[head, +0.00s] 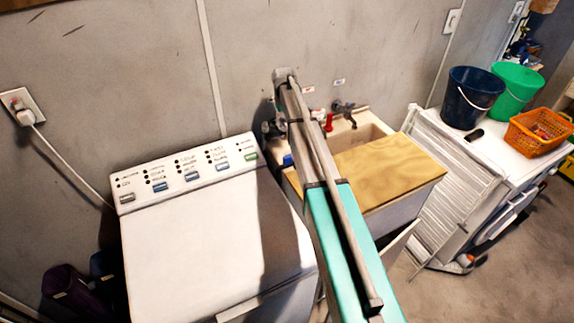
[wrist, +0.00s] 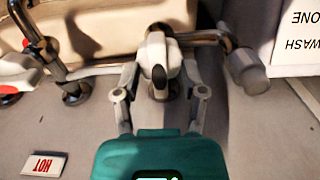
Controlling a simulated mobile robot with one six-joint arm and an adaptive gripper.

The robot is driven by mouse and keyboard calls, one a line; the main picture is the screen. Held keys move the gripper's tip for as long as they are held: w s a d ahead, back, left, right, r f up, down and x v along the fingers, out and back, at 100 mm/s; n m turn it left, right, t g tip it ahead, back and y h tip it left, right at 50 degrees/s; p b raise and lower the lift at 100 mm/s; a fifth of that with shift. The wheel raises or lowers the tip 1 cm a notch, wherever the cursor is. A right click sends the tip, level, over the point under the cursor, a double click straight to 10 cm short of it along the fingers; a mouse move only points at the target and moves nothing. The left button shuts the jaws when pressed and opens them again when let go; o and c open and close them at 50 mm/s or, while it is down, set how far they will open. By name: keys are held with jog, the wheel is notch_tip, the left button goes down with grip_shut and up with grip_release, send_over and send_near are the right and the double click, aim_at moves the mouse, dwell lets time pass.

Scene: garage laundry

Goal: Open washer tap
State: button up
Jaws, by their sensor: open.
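In the wrist view, which shows the scene upside down, a pale tap body with a dark oval end (wrist: 158,77) stands between the fingers of my gripper (wrist: 160,88). I take it for the washer tap. A metal pipe (wrist: 205,39) runs from it to a grey cylinder (wrist: 252,75) at the right. My fingers are open, one on each side of the tap; I cannot tell whether either touches it. In the head view my arm hides most of this spot, and my fingers cannot be made out there.
A white washing machine (head: 205,225) stands left of my arm. A sink (head: 370,132) with a wooden board (head: 377,165) is on the right. A red-handled tap (head: 329,122) and a dark tap (head: 345,108) are near. A "HOT" label (wrist: 44,163) is on the wall.

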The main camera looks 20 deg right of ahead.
aim_at(284, 121)
jog(key=m, duration=0.4)
jog(key=shift+m, duration=0.3)
jog(key=m, duration=0.8)
jog(key=shift+m, duration=0.3)
jog(key=m, duration=0.4)
notch_tip(284, 121, up, 14)
jog(key=p, duration=1.4)
jog(key=s+a+f+n+b, duration=0.2)
jog(key=s+f+n+b, duration=0.2)
jog(key=s, duration=0.6)
jog(key=s+a+f+n+b, duration=0.2)
jog(key=s+f+n+b, duration=0.2)
jog(key=s, duration=0.7)
jog(key=s+a+f+n+b, duration=0.3)
jog(key=s+f+n+b, duration=0.1)
jog(key=s, duration=0.6)
jog(key=shift+s+n, duration=0.25)
jog(key=shift+n, duration=0.05)
